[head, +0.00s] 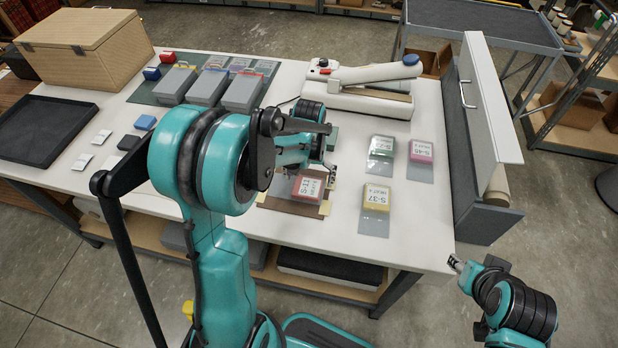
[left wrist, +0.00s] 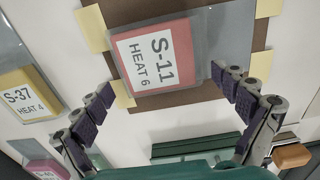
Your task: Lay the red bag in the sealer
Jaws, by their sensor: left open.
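The red bag (head: 309,187), a red block in a clear sleeve labelled S-11 HEAT 6, lies on a brown mat (head: 283,204) with yellow tape at its corners. It also shows in the left wrist view (left wrist: 158,56). My left gripper (head: 325,170) is over the bag's far side. In the left wrist view its open fingers (left wrist: 163,84) stand on either side of the bag's near edge, apart from it. The sealer (head: 362,88), white with a long lever arm and blue knob, stands at the table's back right. My right gripper (head: 455,263) is off the table's front right corner; its fingers are too small to judge.
Yellow (head: 375,209), green (head: 382,147) and pink (head: 421,152) bags lie right of the mat. Grey cases (head: 210,86) lie at the back left, with a wooden box (head: 85,46) and dark tray (head: 42,130) farther left. A white panel (head: 490,100) stands by the table's right end.

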